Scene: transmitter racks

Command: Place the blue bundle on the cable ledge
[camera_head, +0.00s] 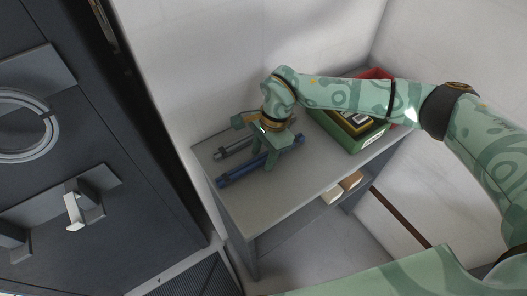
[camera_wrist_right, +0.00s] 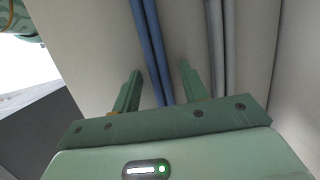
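The blue bundle (camera_head: 232,177), long and thin, lies on the grey table top near its left end. My right gripper (camera_head: 271,161) is over the bundle, pointing down, with its fingers apart. In the right wrist view the blue bundle (camera_wrist_right: 152,48) runs between the two open fingers (camera_wrist_right: 160,82), with a gap on each side. I cannot tell how far down the fingers reach beside it. My left gripper is out of view. I cannot tell which surface is the cable ledge.
A grey bundle (camera_head: 232,149) lies behind the blue one; it also shows in the right wrist view (camera_wrist_right: 220,40). A green box (camera_head: 352,139) and a red box (camera_head: 375,73) stand farther right on the table (camera_head: 290,196). Small beige boxes (camera_head: 332,194) sit below. A dark cabinet (camera_head: 120,130) stands left.

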